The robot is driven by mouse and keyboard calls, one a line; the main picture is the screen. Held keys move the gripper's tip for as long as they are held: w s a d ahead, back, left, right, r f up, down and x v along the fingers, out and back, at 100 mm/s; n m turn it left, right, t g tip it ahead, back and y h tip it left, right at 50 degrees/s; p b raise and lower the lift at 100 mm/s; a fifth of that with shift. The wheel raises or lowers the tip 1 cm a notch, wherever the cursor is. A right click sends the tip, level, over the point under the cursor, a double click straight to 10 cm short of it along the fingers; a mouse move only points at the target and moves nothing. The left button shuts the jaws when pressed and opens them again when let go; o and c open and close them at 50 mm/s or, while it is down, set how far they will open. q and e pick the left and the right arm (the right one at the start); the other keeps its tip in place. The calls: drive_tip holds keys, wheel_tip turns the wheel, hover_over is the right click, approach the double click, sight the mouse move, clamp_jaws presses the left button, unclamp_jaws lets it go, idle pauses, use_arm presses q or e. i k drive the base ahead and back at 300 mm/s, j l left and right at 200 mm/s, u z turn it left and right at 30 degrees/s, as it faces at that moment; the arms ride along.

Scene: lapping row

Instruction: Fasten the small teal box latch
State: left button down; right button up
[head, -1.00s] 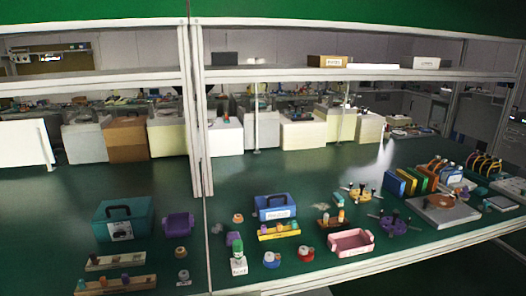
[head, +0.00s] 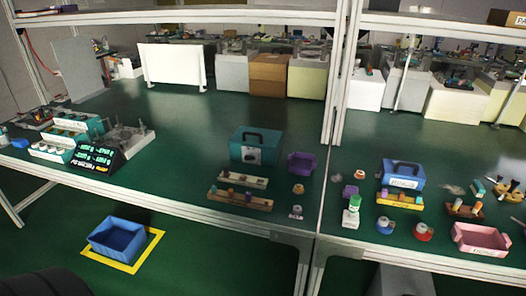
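A teal box (head: 255,146) with a dark handle and a pale label on its front stands on the green bench near the middle of the head view. Its lid looks closed, but the latch is too small to make out. Neither of my grippers shows in the head view.
Wooden racks (head: 240,200) stand in front of the teal box, and a purple bin (head: 301,163) is to its right. A blue toolbox (head: 402,174) is further right. A blue crate (head: 117,240) sits on the floor in a yellow outline.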

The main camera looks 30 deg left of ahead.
sight(251, 157)
drive_tip(key=i+l, duration=0.15)
drive_tip(key=l, duration=0.15)
drive_tip(key=i+l, duration=0.1)
drive_tip(key=l, duration=0.2)
drive_tip(key=i+l, duration=0.15)
drive_tip(key=l, duration=0.15)
drive_tip(key=i+l+u, duration=0.1)
drive_tip(key=u, duration=0.3)
drive_tip(key=l+u, duration=0.6)
drive_tip(key=u, duration=0.25)
drive_tip(key=i+l, duration=0.05)
